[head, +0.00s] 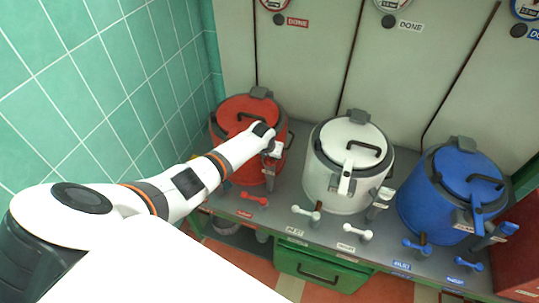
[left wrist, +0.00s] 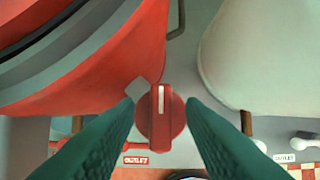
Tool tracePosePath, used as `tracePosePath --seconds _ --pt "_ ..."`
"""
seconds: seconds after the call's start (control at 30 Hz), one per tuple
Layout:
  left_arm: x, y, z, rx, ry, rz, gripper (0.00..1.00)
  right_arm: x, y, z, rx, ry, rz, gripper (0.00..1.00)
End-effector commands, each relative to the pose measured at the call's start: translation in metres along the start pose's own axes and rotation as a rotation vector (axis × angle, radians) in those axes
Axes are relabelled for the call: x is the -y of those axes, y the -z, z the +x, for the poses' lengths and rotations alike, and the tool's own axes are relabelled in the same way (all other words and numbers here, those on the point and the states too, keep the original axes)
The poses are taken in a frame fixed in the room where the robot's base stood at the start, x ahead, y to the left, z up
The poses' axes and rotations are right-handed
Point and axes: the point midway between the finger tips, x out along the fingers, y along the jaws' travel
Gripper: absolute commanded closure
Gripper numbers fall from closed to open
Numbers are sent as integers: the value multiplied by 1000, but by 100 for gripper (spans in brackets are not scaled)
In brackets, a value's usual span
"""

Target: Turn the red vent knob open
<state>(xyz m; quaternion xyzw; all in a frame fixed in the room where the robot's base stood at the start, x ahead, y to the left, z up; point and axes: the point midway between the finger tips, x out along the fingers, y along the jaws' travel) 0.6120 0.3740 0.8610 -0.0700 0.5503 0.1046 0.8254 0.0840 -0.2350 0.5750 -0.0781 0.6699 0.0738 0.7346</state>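The red knob (left wrist: 161,140) shows in the left wrist view as a round red disc with a raised bar across it. A white line on the bar points up in that picture. My left gripper (left wrist: 160,104) is open, with one dark finger on each side of the knob and a gap to the bar. In the head view my left gripper (head: 272,150) is at the right front of the red kettle (head: 228,152), and the knob is hidden behind it. My right gripper is not in view.
A white kettle (head: 326,183) stands close to the right, and a blue kettle (head: 426,208) farther right. A red outlet lever (head: 254,198) is on the bench front (head: 228,207) below the red kettle. A tiled wall (head: 110,80) is at the left.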

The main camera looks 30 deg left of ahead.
Motion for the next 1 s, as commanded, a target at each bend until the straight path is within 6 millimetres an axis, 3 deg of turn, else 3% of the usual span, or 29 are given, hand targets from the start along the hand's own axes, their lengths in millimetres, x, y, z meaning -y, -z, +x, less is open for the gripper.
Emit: tracePosePath --seconds 0.17,0.37,0.8,1.0 --pt "0 1 -1 -1 1 1 64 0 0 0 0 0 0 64" --pt "0 1 -16 -1 1 3 64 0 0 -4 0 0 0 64" --pt "0 0 -87 2 1 3 64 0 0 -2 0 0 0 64" --pt "0 0 -111 1 0 0 64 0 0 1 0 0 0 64"
